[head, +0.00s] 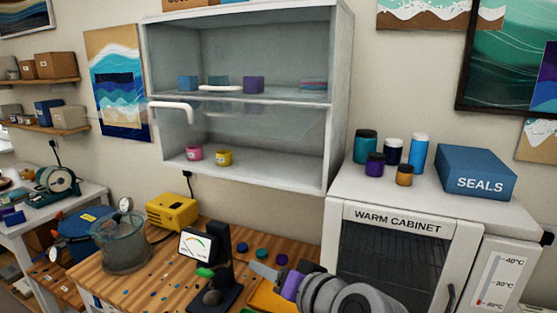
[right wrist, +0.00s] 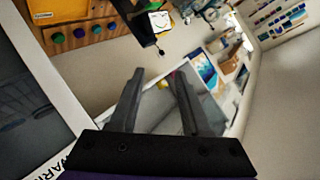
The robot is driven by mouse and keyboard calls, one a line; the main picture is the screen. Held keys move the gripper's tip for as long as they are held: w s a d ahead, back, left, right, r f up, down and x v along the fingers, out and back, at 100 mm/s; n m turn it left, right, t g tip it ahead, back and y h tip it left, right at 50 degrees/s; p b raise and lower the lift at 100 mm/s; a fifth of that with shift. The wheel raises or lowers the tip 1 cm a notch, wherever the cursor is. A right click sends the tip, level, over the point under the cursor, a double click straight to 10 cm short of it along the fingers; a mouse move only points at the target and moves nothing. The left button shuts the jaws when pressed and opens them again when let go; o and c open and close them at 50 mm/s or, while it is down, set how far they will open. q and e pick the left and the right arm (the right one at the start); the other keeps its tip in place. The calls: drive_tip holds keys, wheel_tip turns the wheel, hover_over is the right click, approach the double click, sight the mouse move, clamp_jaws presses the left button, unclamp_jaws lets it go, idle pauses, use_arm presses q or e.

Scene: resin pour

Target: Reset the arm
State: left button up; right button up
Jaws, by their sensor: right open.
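My right gripper (head: 262,270) shows in the head view at the bottom centre, at the end of my grey arm with a purple band. It is over the right part of the wooden workbench (head: 185,245), in front of the warm cabinet. In the right wrist view my right gripper (right wrist: 158,74) has its two dark fingers apart, with nothing between them. The wall cabinet (right wrist: 158,108) shows blurred behind the fingers. My left gripper is in neither view.
The warm cabinet (head: 398,216) stands close at the right. Coloured caps (head: 262,253), a yellow box (head: 172,212) and a clear pot (head: 124,249) stand on the bench. The white wall cabinet (head: 338,120) hangs above.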

drive_tip(key=s+d+f+g+h, duration=0.1)
drive_tip(key=s+d+f, duration=0.3)
drive_tip(key=f, duration=0.5)
drive_tip(key=s+d+f+n+g+h, duration=0.1)
drive_tip(key=s+d+f+h, duration=0.3)
drive_tip(key=d+f, duration=0.4)
drive_tip(key=s+d+f+g+h, duration=0.2)
drive_tip(key=s+d+f, duration=0.2)
drive_tip(key=d+f, duration=0.3)
wheel_tip(320, 180, down, 4)
drive_tip(key=shift+f+n+h, duration=0.15)
drive_tip(key=shift+n+h, duration=0.15)
drive_tip(key=shift+h, duration=0.1)
drive_tip(key=shift+s, duration=0.1)
